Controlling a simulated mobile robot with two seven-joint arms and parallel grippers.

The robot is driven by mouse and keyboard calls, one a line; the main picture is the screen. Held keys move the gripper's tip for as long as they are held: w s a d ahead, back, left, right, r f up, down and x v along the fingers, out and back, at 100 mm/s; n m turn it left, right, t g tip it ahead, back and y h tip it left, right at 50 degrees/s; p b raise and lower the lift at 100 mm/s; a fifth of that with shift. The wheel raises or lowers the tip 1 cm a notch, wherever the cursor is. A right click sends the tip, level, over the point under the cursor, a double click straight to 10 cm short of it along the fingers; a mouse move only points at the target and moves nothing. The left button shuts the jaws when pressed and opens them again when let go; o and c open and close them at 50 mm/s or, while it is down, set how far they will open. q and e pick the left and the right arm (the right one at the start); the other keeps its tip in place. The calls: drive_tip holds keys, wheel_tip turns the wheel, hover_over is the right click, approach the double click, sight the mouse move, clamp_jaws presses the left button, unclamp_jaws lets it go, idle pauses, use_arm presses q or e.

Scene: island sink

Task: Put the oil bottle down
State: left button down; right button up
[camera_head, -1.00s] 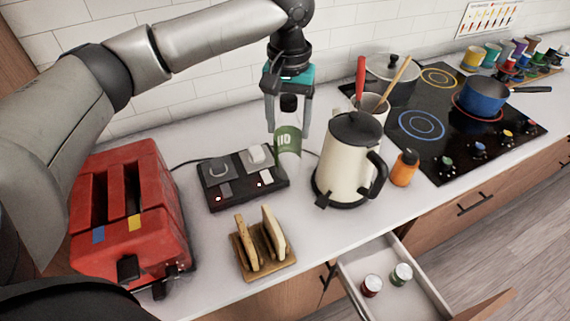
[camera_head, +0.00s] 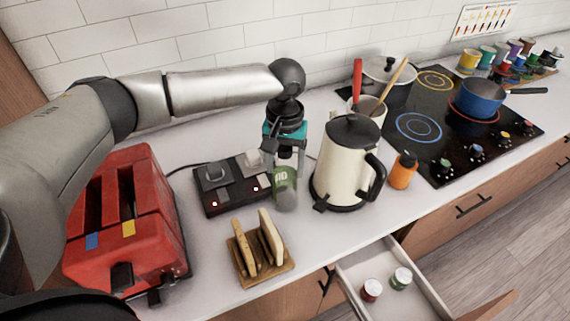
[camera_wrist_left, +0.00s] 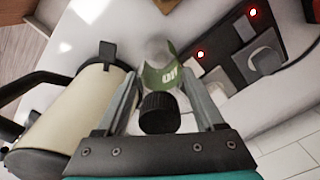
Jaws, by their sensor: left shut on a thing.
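The oil bottle (camera_head: 284,186) is clear with a green label and a dark cap. My left gripper (camera_head: 285,160) is above it, fingers pointing down, shut on its upper part. In the left wrist view the bottle (camera_wrist_left: 165,76) and its black cap lie between the two fingers of my left gripper (camera_wrist_left: 168,95). The bottle looks upright, low at the counter between the black switch box and the kettle. I cannot tell whether its base touches the counter. My right gripper does not show.
The cream kettle (camera_head: 340,165) stands close on the right, and the black switch box (camera_head: 232,183) close on the left. A toast rack (camera_head: 262,252) stands in front. A red toaster (camera_head: 125,225) is at left. An open drawer (camera_head: 420,275) holds two small jars.

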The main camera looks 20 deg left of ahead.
use_arm(q)
unclamp_jaws()
drive_tip(key=shift+f, duration=0.1)
